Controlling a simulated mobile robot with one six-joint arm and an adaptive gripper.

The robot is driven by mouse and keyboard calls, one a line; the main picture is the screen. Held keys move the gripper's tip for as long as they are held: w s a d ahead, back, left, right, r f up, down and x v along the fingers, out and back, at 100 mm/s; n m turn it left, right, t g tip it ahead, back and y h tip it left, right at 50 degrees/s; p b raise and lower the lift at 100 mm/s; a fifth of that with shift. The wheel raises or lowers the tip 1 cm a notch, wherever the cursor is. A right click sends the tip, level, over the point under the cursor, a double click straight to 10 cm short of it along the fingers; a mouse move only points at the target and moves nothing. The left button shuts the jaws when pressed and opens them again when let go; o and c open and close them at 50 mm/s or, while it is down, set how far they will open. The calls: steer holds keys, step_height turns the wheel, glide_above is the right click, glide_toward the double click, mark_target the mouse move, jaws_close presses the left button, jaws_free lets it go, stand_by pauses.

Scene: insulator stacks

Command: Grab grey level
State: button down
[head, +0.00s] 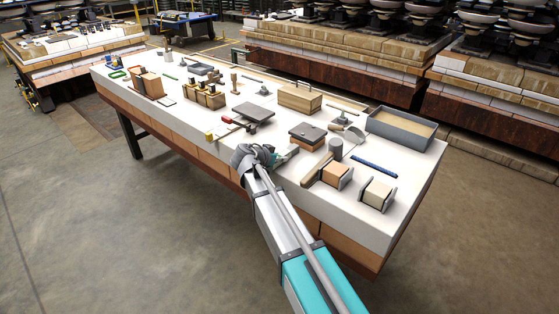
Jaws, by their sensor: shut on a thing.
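My arm reaches up from the lower right over the near edge of the long white-topped table (180,110). Its grey wrist joint hides part of that edge. My gripper (287,152) is small in the head view, just right of the wrist joint and low over the tabletop. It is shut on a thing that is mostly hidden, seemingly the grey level. I cannot tell whether that thing still touches the table. No other grey level shows clearly. A long blue bar (374,167) lies on the table to the right.
A dark plate on a wooden block (307,134) is close behind. A grey tray (400,130) is at the back right. Insulator stacks stand beyond.

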steer(key=shift+r, duration=0.1)
stand_by(0.3)
step_height(320, 180, up, 2)
steer(key=p, duration=0.2)
steer(key=shift+r+p, duration=0.2)
steer(key=shift+p, duration=0.1)
steer(key=s+d+r+p, duration=0.3)
steer(key=s+r+p, duration=0.7)
steer(key=s, duration=0.3)
steer(key=shift+s+r, duration=0.25)
steer(key=shift+s, duration=0.05)
steer(key=shift+r+p, duration=0.1)
steer(key=shift+p, duration=0.2)
